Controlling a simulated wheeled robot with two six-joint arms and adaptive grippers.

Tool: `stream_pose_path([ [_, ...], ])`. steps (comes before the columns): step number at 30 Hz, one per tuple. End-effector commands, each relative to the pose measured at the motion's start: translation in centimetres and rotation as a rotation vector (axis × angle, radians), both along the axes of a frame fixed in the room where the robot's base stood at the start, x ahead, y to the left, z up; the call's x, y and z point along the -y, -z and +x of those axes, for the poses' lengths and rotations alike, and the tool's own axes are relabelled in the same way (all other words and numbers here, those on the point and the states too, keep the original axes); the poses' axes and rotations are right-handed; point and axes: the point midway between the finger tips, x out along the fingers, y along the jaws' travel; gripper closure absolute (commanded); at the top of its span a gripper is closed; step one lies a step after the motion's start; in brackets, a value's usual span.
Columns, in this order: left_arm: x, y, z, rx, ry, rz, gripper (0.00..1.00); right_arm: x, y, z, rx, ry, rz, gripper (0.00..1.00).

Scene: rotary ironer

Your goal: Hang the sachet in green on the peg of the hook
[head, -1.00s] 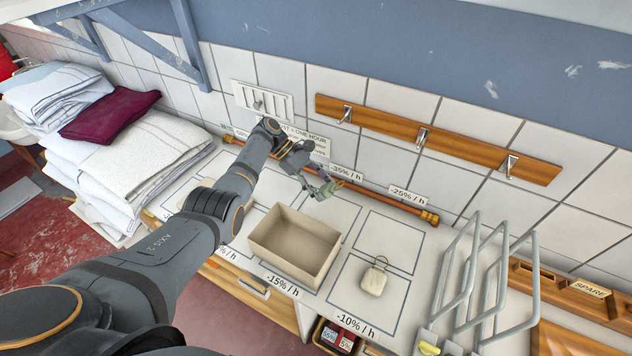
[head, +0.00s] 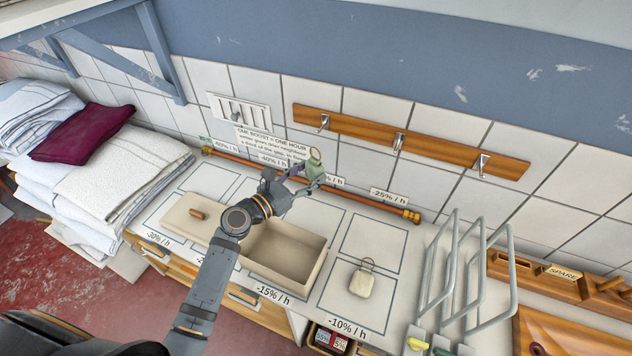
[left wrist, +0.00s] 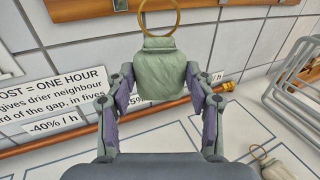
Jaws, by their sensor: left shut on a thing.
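The green sachet (head: 314,166) has a brass ring at its top. It also shows upright in the left wrist view (left wrist: 161,72), between the two fingers. My left gripper (head: 302,178) is shut on the sachet and holds it above the counter, near the wall. The wooden rail on the wall carries three metal hooks: a left hook (head: 323,123), a middle hook (head: 398,142) and a right hook (head: 482,164). All three look empty. The sachet is below the left hook in the picture and apart from it. My right gripper is not in view.
An open beige box (head: 285,252) stands on the counter, with its lid (head: 192,216) to the left. A cream sachet (head: 361,282) lies on the right square. Grey wire racks (head: 465,270) stand at right. A copper pipe (head: 370,199) runs along the wall.

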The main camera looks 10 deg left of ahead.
Motion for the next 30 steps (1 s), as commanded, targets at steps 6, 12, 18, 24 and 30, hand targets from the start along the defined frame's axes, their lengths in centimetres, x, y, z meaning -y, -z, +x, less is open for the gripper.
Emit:
stream_pose_path([
  [6, -1.6, -2.9, -1.8, 0.043, -0.112, -0.021, 0.68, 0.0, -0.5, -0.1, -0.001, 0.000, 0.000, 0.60],
  [12, -1.7, -3.0, -1.8, 0.045, -0.119, -0.021, 0.68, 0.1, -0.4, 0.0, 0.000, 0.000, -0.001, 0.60],
  [18, -1.5, -2.8, -0.7, 0.047, -0.118, -0.021, 0.68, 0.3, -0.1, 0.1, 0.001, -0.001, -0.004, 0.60],
  [24, -1.2, -2.6, 0.7, 0.046, -0.117, -0.022, 0.68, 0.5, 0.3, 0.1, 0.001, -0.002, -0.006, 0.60],
  [30, -1.0, -2.5, 2.0, 0.047, -0.117, -0.020, 0.68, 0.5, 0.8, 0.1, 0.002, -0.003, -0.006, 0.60],
])
